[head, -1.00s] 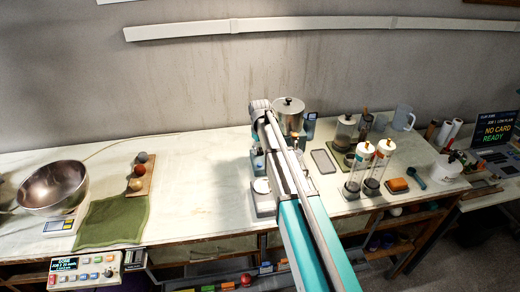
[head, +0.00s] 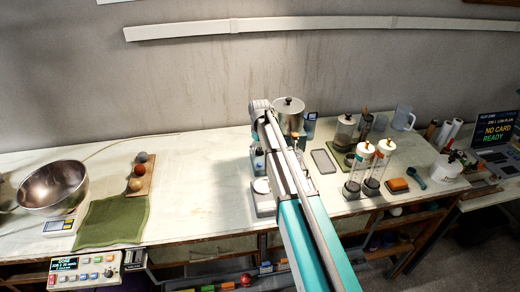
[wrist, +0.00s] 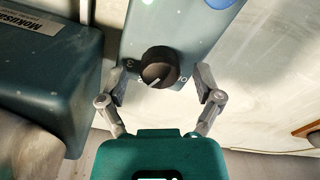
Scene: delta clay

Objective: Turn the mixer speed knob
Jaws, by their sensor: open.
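The speed knob (wrist: 157,69) is round and black with a pale pointer line, on the blue-grey face of the mixer (wrist: 186,30) in the wrist view. Pale digits, including a 3, are printed around it. The pointer slants toward the lower left. My gripper (wrist: 162,82) is open, one finger on each side of the knob, with a visible gap between each finger and the knob. In the head view my arm covers most of the mixer, and the knob and gripper are hidden behind it.
A blue box with a printed label (wrist: 45,70) stands close on the left in the wrist view. In the head view a lidded metal pot (head: 288,113) is behind my arm, and a grey slab (head: 323,161) lies to its right. The bench left of my arm is mostly clear.

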